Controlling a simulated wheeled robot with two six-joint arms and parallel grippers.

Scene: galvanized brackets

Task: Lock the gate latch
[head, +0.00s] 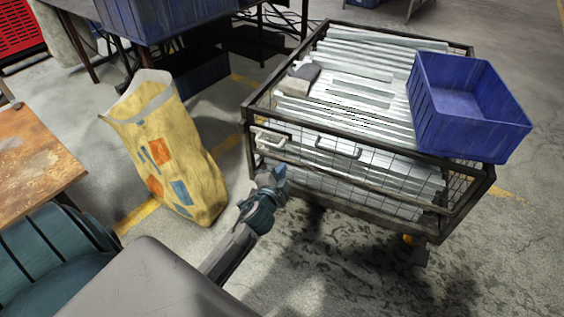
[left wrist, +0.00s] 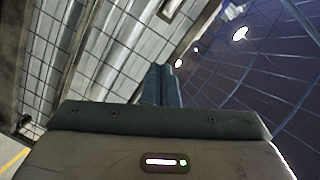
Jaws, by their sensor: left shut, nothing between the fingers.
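A dark metal cage cart (head: 370,133) with a wire-mesh front gate (head: 385,172) stands right of centre, filled with pale galvanized brackets. A light grey handle-like piece (head: 270,140) sits at the gate's upper left, near the corner post; it may be the latch, but its state is too small to tell. My left gripper (head: 277,177) is in front of the gate's left end, below the grey piece. In the left wrist view its fingers (left wrist: 162,85) are together and empty, with mesh (left wrist: 95,50) beyond.
A blue bin (head: 465,105) rests on the cart's right end. A yellow sack (head: 170,150) stands on the floor left of my left gripper. A worn wooden table (head: 38,160) is at the left edge. The floor in front of the cart is clear.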

